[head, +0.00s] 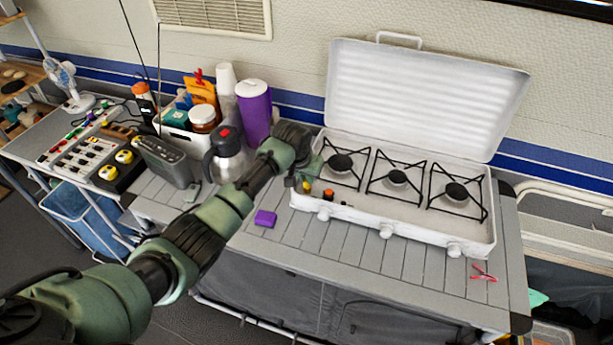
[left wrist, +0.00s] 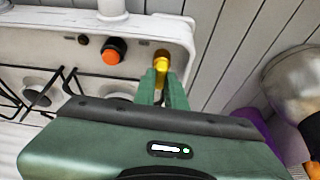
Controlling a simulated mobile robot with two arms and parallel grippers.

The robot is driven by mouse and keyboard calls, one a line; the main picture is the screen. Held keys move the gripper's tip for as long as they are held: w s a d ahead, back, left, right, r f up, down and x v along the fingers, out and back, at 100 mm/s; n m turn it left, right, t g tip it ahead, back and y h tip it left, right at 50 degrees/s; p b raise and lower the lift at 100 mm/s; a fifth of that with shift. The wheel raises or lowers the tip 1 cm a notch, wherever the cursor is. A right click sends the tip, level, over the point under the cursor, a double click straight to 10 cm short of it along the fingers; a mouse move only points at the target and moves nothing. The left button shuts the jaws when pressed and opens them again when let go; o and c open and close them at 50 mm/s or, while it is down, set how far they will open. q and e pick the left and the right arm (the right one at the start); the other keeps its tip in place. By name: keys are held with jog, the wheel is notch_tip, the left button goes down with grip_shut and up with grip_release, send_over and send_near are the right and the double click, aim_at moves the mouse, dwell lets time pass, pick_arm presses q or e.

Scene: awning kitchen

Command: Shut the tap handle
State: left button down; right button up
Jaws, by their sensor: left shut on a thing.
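The white gas stove (head: 375,215) stands on the slatted table with its lid open. A small yellow tap handle (head: 306,186) sits at its left end; in the left wrist view the brass-yellow handle (left wrist: 162,58) shows just beyond my fingertips. My left gripper (head: 304,176) reaches in from the left to this end of the stove. In the left wrist view its green fingers (left wrist: 163,85) are close together, shut on the tap handle, hiding part of it. An orange-faced black knob (left wrist: 113,51) is beside it on the stove. My right gripper is out of view.
A purple block (head: 265,218) lies on the table (head: 345,245) in front of my arm. A steel jug (head: 228,158) and purple canister (head: 254,112) stand behind my arm. A red clip (head: 483,272) lies front right. The front table strip is mostly clear.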

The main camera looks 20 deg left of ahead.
pick_arm(q)
jog(key=m+h, duration=0.1)
jog(key=m, duration=0.1)
jog(key=shift+a+m, duration=0.15)
jog(key=shift+m, duration=0.15)
jog(key=shift+f+m+g+h, duration=0.15)
jog(key=shift+m+g+h, duration=0.2)
jog(key=shift+m, duration=0.65)
jog(key=shift+f+m+h+b, duration=0.1)
jog(key=shift+m+h+b, duration=0.15)
jog(key=shift+m+b, duration=0.5)
jog(key=m+g+b, duration=0.1)
jog(key=m+b, duration=0.2)
jog(key=b, duration=0.1)
jog(key=m+g+h+b, duration=0.1)
jog(key=m+b, duration=0.3)
jog(key=b, duration=0.1)
jog(key=m+g+b, duration=0.2)
jog(key=m+b, duration=0.1)
jog(key=b, duration=0.2)
jog(key=shift+w+a+m+h, duration=0.1)
jog(key=shift+w+m+h, duration=0.15)
jog(key=shift+h, duration=0.15)
jog(key=shift+m+b, duration=0.4)
jog(key=shift+b, duration=0.1)
